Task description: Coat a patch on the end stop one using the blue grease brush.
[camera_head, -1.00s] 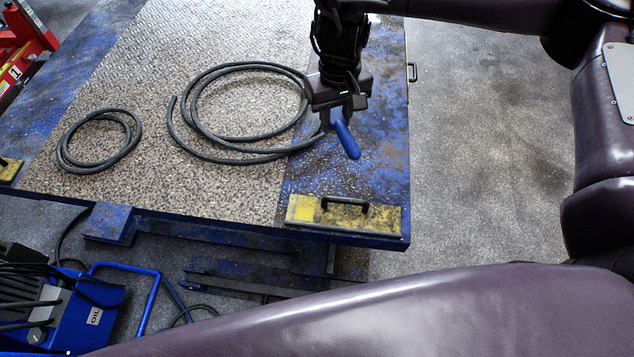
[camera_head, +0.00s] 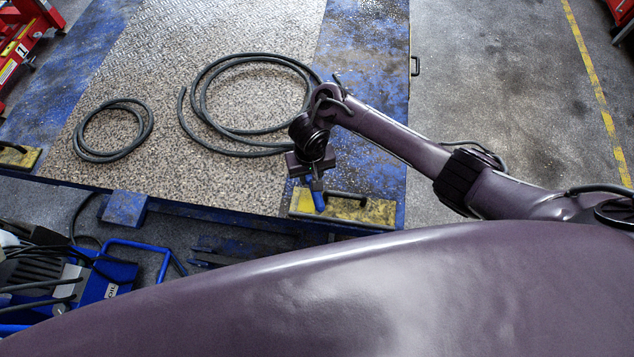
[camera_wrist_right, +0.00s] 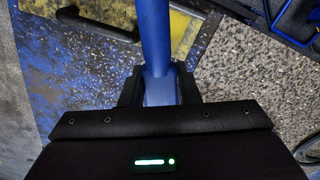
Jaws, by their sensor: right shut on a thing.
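My right gripper (camera_head: 314,180) is shut on the blue grease brush (camera_head: 318,198). In the head view the brush points down in front of a yellow end stop (camera_head: 372,211) at the platform's near right edge. In the wrist view the brush (camera_wrist_right: 155,40) runs from between the jaws (camera_wrist_right: 160,88) to the top edge. The worn yellow end stop (camera_wrist_right: 185,30) with a black handle lies behind it. I cannot tell whether brush and stop touch; no bristles show. A second yellow end stop (camera_head: 17,158) is at the far left; no number shows on either. My left gripper is not in view.
The blue platform (camera_head: 365,60) has a speckled top with a large hose coil (camera_head: 200,105) and a small one (camera_head: 78,140). A blue oil unit (camera_head: 110,275) stands front left, red equipment (camera_head: 30,40) top left.

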